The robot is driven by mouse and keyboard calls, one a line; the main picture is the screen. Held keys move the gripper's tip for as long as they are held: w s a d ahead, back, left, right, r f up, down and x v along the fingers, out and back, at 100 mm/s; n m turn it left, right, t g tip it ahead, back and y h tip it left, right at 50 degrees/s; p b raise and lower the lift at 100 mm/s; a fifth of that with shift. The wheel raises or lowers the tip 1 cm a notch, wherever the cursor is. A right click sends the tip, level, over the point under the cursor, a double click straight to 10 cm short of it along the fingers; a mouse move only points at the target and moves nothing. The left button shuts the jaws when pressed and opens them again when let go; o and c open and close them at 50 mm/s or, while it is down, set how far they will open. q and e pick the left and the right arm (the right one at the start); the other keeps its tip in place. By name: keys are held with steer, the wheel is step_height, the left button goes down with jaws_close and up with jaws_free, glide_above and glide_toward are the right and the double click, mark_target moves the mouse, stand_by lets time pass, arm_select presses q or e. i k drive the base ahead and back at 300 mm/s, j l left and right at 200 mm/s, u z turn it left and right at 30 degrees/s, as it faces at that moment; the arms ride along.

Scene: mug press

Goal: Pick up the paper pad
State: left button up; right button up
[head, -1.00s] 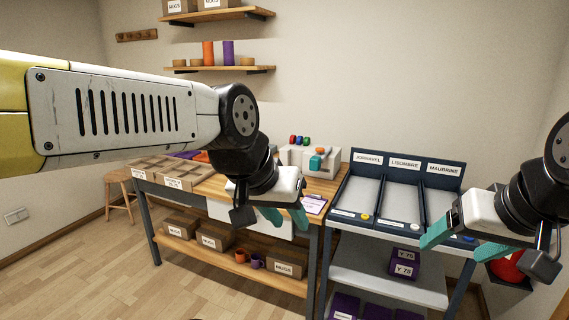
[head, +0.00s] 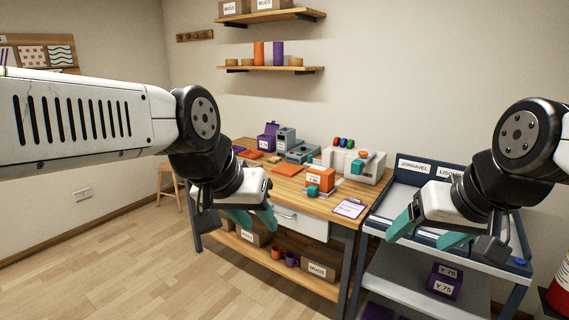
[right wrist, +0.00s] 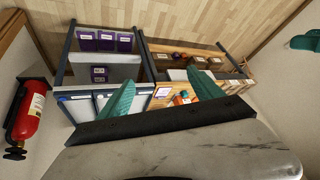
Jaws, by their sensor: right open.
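The paper pad (head: 349,208), a white sheet with a purple edge, lies flat near the right front corner of the wooden workbench. It also shows small in the right wrist view (right wrist: 163,92), framed between my right fingers but well beyond them. My left gripper (head: 254,217) is in front of the bench, left of the pad, with its teal fingers apart and nothing between them. My right gripper (head: 428,232) is right of the pad, in front of the rack, open and empty. Neither gripper touches the pad.
On the workbench (head: 287,188) an orange box (head: 321,179) and a white press machine (head: 362,168) stand behind the pad. The dark-framed tray rack (head: 408,196) stands close on the right. A red fire extinguisher (right wrist: 31,108) is beside the rack. The floor in front is clear.

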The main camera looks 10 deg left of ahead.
mark_target(275, 159)
steer(key=i+j, duration=0.4)
steer(key=i+j+z, duration=0.1)
steer(key=i+j, duration=0.3)
steer(key=j, duration=0.2)
steer(key=i+j, duration=0.8)
steer(key=j, duration=0.25)
steer(key=i+j+z, duration=0.1)
steer(key=i+j, duration=0.25)
steer(key=j, duration=0.15)
steer(key=i+j, duration=0.4)
steer(key=j, duration=0.15)
steer(key=i+j, duration=0.35)
steer(key=j, duration=0.2)
steer(key=i+j+z, duration=0.1)
steer(key=i+j, duration=0.25)
steer(key=j, duration=0.2)
